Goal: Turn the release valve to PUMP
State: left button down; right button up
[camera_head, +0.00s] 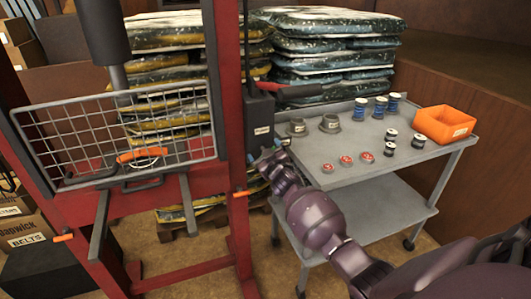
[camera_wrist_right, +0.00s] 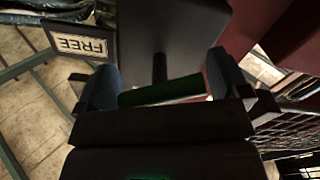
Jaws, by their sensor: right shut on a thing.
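My right gripper (camera_head: 267,158) is at the lower part of the black pump unit (camera_head: 260,115) on the red post of the lift. In the right wrist view, my right gripper (camera_wrist_right: 162,84) is shut on the release valve's green handle (camera_wrist_right: 165,91), with one blue-grey fingertip at each end of the bar. A dark stem joins the handle to the dark body of the pump unit (camera_wrist_right: 170,28). A plate reading FREE (camera_wrist_right: 80,45) shows at the upper left of that view. No PUMP lettering is readable. My left gripper is not in view.
A grey cart (camera_head: 340,178) stands right of the post, holding red-topped parts, jars, rings and an orange bin (camera_head: 444,124). Stacked bags (camera_head: 325,50) stand behind. The lift's red frame and wire basket (camera_head: 110,130) fill the left; boxes (camera_head: 25,230) sit at its foot.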

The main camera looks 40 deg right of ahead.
jog(key=n, duration=0.5)
jog(key=shift+d+n, duration=0.1)
jog(key=shift+n, duration=0.2)
jog(key=n, duration=0.5)
jog(key=shift+r, duration=0.1)
jog(key=shift+n, duration=0.3)
jog(key=o, duration=0.6)
jog(key=shift+c, duration=0.2)
jog(key=shift+s, duration=0.15)
jog(key=p+v, duration=0.1)
jog(key=v, duration=0.9)
jog(key=shift+s+a, duration=0.25)
